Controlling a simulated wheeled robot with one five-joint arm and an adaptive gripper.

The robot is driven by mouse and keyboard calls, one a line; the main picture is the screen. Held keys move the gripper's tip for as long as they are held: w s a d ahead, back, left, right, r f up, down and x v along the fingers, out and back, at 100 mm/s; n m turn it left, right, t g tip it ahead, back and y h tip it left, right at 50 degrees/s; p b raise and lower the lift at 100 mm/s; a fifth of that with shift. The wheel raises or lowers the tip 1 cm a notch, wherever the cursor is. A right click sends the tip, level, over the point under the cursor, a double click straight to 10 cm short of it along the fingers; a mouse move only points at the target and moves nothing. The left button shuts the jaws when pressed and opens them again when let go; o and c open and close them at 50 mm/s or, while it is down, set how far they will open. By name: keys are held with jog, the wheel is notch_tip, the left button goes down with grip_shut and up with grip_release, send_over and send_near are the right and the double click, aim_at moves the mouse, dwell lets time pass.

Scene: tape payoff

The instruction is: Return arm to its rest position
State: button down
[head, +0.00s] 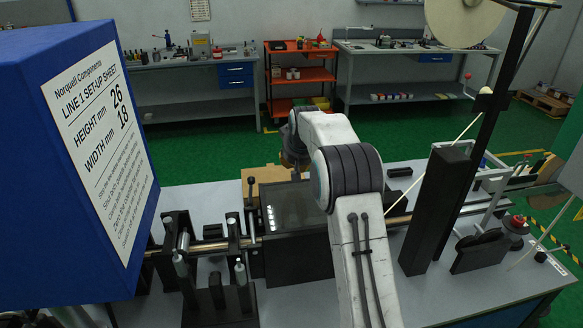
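My white and grey arm rises from the bottom of the head view, bends at the elbow and reaches away over the grey workbench (405,300). Its far end turns down, and my gripper (295,168) shows only as a small dark shape behind the forearm. Its fingers are too small and hidden to tell whether they are open or shut. Nothing can be made out in it. Below and in front of it lies a dark flat plate (292,206) on the bench machine.
A blue box with a set-up sheet (95,125) fills the left. A black upright post (436,210) and a large pale reel (465,20) stand right of my arm. Black roller stands (185,262) are at front left. An orange shelf cart (300,75) and benches line the back wall, beyond open green floor.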

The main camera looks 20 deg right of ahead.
jog(key=shift+v, duration=1.05)
jog(key=s+a+r+n, duration=0.1)
jog(key=s+a+r, duration=0.3)
jog(key=s, duration=0.5)
jog(key=s+a+r, duration=0.4)
jog(key=s, duration=0.5)
jog(key=s+a+f+g, duration=0.1)
jog(key=s+a+f, duration=0.1)
jog(key=s, duration=1)
jog(key=s+a+f+n+g+y, duration=0.1)
jog(key=s+a+f, duration=0.2)
jog(key=s, duration=1)
jog(key=shift+s+a+f, duration=0.2)
jog(key=shift+s+f, duration=0.1)
jog(key=shift+f, duration=0.25)
